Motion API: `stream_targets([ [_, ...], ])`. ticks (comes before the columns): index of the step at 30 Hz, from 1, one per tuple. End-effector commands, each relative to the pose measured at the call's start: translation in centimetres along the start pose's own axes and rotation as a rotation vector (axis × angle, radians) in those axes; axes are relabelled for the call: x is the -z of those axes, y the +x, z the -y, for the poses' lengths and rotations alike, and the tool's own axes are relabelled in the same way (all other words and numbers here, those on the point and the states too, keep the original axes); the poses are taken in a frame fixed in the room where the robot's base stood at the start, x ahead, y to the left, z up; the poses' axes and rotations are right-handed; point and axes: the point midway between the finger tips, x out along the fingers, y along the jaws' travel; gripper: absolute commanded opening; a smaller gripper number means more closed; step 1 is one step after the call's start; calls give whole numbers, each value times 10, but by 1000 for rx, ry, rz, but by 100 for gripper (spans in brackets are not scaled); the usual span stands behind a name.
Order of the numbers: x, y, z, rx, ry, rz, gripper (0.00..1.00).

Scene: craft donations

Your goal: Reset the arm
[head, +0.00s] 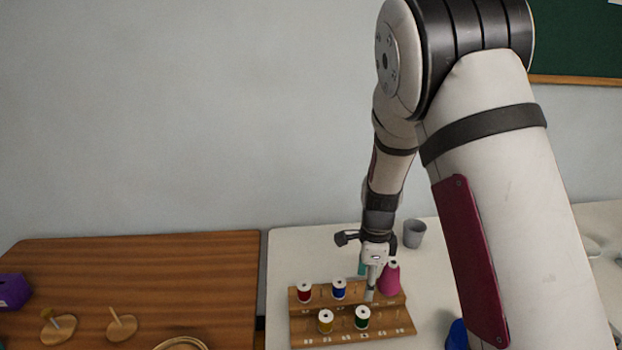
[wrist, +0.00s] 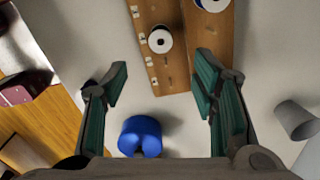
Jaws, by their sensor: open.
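My gripper (head: 368,285) hangs down over the wooden spool rack (head: 345,341) on the white table in the head view. In the wrist view my gripper (wrist: 162,84) has its two teal-padded fingers spread wide with nothing between the pads. The rack (wrist: 170,78) lies beyond the fingertips there, with a white-topped spool (wrist: 160,40) on it. My gripper partly hides the rack's right part.
A grey cup (head: 414,233) stands behind. A blue object (wrist: 140,136) lies near the rack. A brown table (head: 130,275) at left holds wooden pieces and a purple box (head: 13,291). Space above the tables is clear.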

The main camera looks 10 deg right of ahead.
Motion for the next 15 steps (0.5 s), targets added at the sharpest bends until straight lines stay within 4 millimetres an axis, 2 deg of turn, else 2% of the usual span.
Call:
stream_targets([
  [5, -3, -47, -12, 38, -154, 46, 53],
  [9, -3, -99, -33, 89, -366, 81, 53],
  [15, 4, -162, -74, 174, -680, 90, 53],
])
